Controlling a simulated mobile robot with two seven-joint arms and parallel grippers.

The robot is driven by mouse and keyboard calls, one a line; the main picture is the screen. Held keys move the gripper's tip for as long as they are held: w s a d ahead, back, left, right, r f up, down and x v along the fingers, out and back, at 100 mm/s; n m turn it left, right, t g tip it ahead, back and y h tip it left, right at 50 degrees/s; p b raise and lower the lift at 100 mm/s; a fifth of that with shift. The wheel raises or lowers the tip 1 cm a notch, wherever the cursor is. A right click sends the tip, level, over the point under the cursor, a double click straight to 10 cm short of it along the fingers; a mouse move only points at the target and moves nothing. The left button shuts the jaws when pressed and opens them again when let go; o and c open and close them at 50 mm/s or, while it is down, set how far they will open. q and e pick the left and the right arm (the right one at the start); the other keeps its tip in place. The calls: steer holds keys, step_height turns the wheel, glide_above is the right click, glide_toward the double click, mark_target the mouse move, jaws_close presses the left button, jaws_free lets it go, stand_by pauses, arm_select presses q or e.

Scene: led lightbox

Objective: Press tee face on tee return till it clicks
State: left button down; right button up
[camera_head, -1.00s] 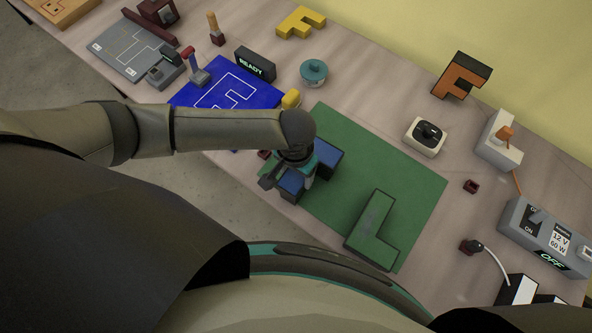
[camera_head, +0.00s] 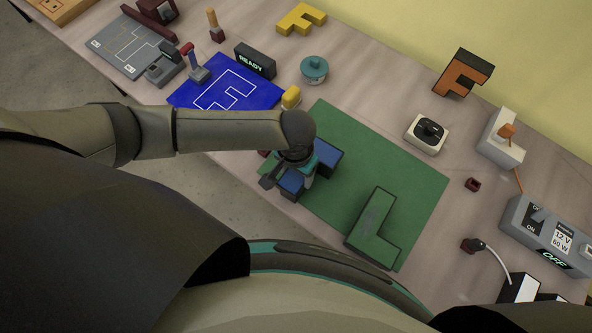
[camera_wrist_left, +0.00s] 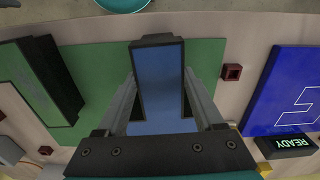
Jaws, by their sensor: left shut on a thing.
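A blue-faced block with dark sides, seemingly the tee, stands on the green mat (camera_head: 330,212). In the head view its blue parts (camera_head: 327,157) show on both sides of my left gripper (camera_head: 296,173), which hides its middle. In the left wrist view the long blue face (camera_wrist_left: 160,75) lies between the two fingers of my left gripper (camera_wrist_left: 165,88), which is shut on it. I cannot tell whether the face and the return are apart or fully seated. My right gripper is not in view.
A green L-shaped letter (camera_head: 373,230) lies on the mat's near right part. A grey OFF power box (camera_head: 545,235) stands at right.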

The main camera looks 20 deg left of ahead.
arm_select(q)
steer(key=shift+f+b, duration=0.55)
steer(key=shift+f, duration=0.55)
jaws_free()
step_height(320, 180, up, 3)
steer(key=p, duration=0.3)
steer(key=shift+r+p, duration=0.55)
steer(key=shift+r, duration=1.95)
